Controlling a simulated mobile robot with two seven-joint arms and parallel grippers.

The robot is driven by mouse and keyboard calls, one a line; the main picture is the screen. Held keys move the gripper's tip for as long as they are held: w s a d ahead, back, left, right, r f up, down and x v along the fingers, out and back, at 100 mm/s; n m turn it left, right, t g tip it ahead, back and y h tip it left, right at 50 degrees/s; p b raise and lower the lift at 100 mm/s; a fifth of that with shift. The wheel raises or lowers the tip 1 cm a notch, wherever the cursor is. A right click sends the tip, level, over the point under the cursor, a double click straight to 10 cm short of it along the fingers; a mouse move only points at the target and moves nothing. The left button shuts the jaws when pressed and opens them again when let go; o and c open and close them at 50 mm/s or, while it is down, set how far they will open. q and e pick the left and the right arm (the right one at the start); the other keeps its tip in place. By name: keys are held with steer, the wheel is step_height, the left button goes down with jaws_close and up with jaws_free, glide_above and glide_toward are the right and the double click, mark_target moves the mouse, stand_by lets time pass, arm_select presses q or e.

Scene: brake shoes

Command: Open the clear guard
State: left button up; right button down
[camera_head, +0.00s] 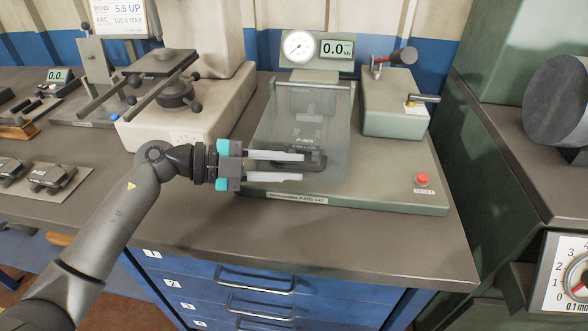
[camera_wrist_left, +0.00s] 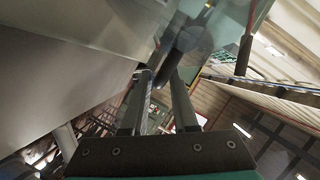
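The clear guard (camera_head: 335,115) is a see-through panel tilted over the green test machine, and it looks closed. A dark bar handle (camera_head: 318,165) is on its lower front. My left gripper (camera_head: 302,167) reaches in from the left at the handle, with its two pale fingers apart, one on the far side and one on the near side of the bar. In the left wrist view, the fingers (camera_wrist_left: 161,75) show a gap, and the dark handle (camera_wrist_left: 188,42) lies near their tips. Contact cannot be told. My right gripper is not in view.
The machine carries a round gauge (camera_head: 299,47), a display reading 0.0 (camera_head: 338,49), a lever block (camera_head: 395,100) at right and a red button (camera_head: 422,180). A pale stand (camera_head: 190,110) is behind left. The counter front (camera_head: 380,240) is clear.

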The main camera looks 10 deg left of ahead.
arm_select(q)
steer(key=shift+w+d+f, duration=0.15)
steer(key=shift+w+d, duration=0.05)
steer(key=shift+d, duration=0.4)
steer(key=shift+c, duration=0.2)
jaws_close()
stand_by(1.0)
